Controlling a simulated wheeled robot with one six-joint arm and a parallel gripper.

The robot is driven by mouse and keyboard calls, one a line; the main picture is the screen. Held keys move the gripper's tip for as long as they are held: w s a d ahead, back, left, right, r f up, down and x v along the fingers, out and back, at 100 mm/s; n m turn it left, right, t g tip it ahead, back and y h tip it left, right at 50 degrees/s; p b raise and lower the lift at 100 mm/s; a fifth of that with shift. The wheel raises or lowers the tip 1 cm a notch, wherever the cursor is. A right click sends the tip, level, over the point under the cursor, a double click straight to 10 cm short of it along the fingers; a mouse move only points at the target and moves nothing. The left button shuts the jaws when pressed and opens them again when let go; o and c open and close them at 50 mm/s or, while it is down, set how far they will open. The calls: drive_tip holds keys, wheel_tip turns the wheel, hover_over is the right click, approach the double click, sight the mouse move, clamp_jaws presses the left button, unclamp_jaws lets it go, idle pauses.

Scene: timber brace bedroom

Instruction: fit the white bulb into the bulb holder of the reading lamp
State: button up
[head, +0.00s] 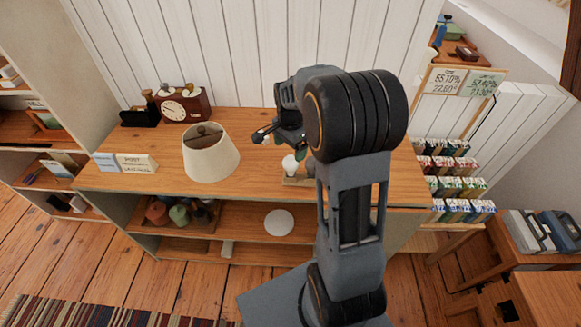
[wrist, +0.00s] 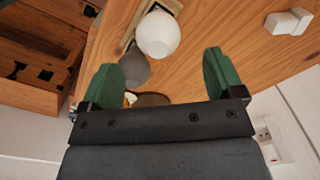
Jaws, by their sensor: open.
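The white bulb (head: 289,163) stands on a small wooden tray (head: 297,181) on the cabinet top; it also shows in the wrist view (wrist: 158,34). A grey bulb (wrist: 133,70) is beside it. My gripper (head: 265,135) is over the cabinet top, just behind the white bulb in the head view. In the wrist view its green fingertips (wrist: 165,78) are wide apart with nothing held between them, and the white bulb lies beyond them. A lamp with a cream shade (head: 211,153) stands to the left; its bulb holder cannot be made out.
A wooden clock (head: 185,105) stands at the back left, and small cards (head: 126,162) at the left front. Racks of coloured boxes (head: 450,180) are to the right. Bare wood lies between the lamp and the tray. The plank wall is close behind.

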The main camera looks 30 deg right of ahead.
sight(291, 159)
drive_tip(key=shift+s+d+f, duration=0.1)
drive_tip(key=shift+f, duration=3.2)
drive_tip(key=shift+c, duration=0.3)
drive_tip(key=c, duration=0.9)
drive_tip(key=shift+c, duration=0.2)
drive_tip(key=shift+r, duration=0.15)
